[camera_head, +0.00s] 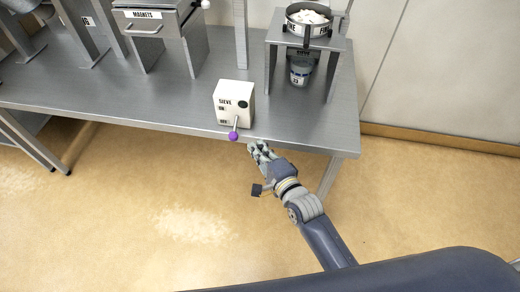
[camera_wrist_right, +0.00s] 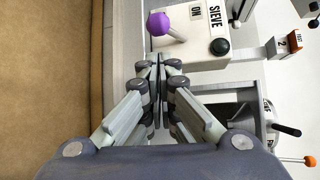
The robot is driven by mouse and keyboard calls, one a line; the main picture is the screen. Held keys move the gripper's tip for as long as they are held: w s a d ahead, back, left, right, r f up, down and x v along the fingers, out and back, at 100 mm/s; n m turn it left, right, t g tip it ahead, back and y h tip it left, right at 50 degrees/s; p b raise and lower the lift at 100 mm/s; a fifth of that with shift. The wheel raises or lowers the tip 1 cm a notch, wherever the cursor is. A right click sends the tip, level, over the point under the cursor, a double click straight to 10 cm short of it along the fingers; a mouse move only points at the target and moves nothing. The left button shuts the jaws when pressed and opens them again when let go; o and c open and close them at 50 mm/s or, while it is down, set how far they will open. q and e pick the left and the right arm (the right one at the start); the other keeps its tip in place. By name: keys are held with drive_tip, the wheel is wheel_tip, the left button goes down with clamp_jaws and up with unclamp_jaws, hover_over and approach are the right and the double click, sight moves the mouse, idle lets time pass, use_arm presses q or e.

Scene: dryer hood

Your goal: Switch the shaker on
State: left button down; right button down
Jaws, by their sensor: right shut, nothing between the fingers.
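A cream control box (camera_head: 234,100) labelled SIEVE stands near the table's front edge. It has a dark round lamp (camera_wrist_right: 220,46) and a lever ending in a purple knob (camera_head: 233,136). In the head view the lever slants down past the OFF label towards the table edge. The knob also shows in the wrist view (camera_wrist_right: 159,23). My right gripper (camera_head: 256,147) is shut and empty, just right of and slightly below the knob in the head view, apart from it. In the wrist view its closed fingertips (camera_wrist_right: 158,62) point towards the lever. My left gripper is not in view.
A metal stand (camera_head: 338,62) at the right holds a round sieve (camera_head: 308,31) with white lumps, above a small bucket (camera_head: 300,72). A MAGNETS unit (camera_head: 150,28) stands at the back left. The tabletop (camera_head: 170,95) left of the box is clear.

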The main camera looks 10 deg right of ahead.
sight(248, 136)
drive_tip(key=x, duration=0.6)
drive_tip(key=shift+w+a+f, duration=0.1)
drive_tip(key=shift+w+a, duration=0.05)
drive_tip(key=shift+w, duration=0.2)
drive_tip(key=shift+s+r+p, duration=0.1)
drive_tip(key=shift+r+p, duration=0.2)
drive_tip(key=shift+p, duration=0.4)
drive_tip(key=shift+s+a+r+m+g+p, duration=0.1)
drive_tip(key=shift+r+m+g+p, duration=0.3)
drive_tip(key=shift+p, duration=0.9)
drive_tip(key=shift+s+m+g+p, duration=0.1)
drive_tip(key=shift+m+g+p, duration=0.1)
drive_tip(key=shift+g+p, duration=0.8)
drive_tip(key=shift+s+a+r+m+g+p, duration=0.15)
drive_tip(key=shift+r+m+g+p, duration=0.85)
drive_tip(key=shift+p, duration=4.1)
drive_tip(key=shift+r+n+p, duration=0.3)
drive_tip(key=shift+r+p, duration=0.2)
drive_tip(key=shift+r, duration=0.2)
drive_tip(key=shift+r, duration=0.1)
